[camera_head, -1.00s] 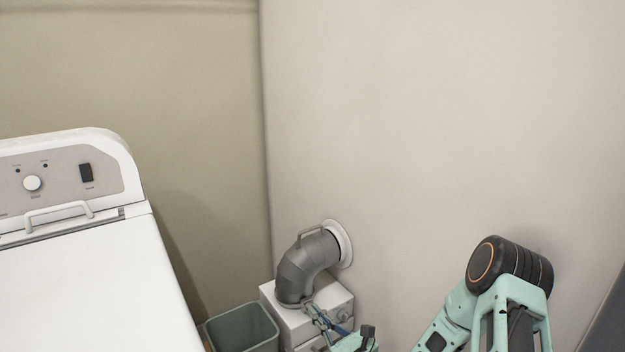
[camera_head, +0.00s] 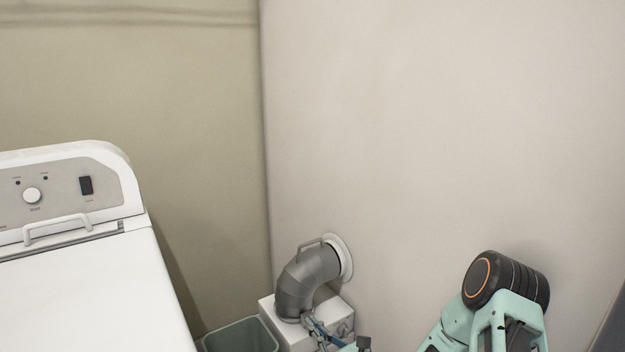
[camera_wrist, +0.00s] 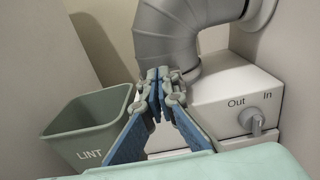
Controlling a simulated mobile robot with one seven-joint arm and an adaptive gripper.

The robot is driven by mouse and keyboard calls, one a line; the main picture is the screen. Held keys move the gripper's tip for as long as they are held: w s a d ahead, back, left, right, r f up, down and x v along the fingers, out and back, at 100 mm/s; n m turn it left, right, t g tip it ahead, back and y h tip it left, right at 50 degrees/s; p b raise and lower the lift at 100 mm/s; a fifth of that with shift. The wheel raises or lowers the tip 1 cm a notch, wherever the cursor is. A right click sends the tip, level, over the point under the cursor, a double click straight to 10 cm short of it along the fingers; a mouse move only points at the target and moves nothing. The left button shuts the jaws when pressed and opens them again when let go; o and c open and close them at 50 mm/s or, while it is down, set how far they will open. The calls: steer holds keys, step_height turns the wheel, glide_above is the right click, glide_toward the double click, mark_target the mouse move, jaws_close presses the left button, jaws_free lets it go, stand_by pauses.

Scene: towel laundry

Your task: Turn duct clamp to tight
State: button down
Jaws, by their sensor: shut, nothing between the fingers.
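A grey segmented duct elbow (camera_head: 303,284) rises from a white box and bends into a round white wall flange (camera_head: 345,257). A grey handle-like loop (camera_head: 310,242) stands on the elbow's upper end by the flange; it looks like the clamp. I cannot read any tight mark on it, and it is out of the wrist view. The elbow's lower part (camera_wrist: 168,38) shows in the wrist view. My gripper (camera_wrist: 160,82) is shut and empty, its tips in front of the elbow's base. In the head view my gripper (camera_head: 314,322) is low beside the elbow, partly cut off.
The white box (camera_wrist: 215,82) bears a grey knob (camera_wrist: 252,120) between "Out" and "In" labels. A green-grey LINT bin (camera_wrist: 88,122) stands left of it. A white washer or dryer (camera_head: 85,270) fills the left. The wall above the duct is bare.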

steer(key=shift+w+d+f, duration=0.1)
steer(key=shift+d+f, duration=0.05)
steer(key=shift+f, duration=0.25)
stand_by(0.3)
steer(key=shift+w+d+r+p, duration=0.15)
steer(key=shift+d+p, duration=0.15)
steer(key=shift+p, duration=0.2)
stand_by(0.4)
steer(key=shift+w+d+p, duration=0.25)
steer(key=shift+d+p, duration=0.05)
steer(key=shift+p, duration=0.15)
stand_by(0.4)
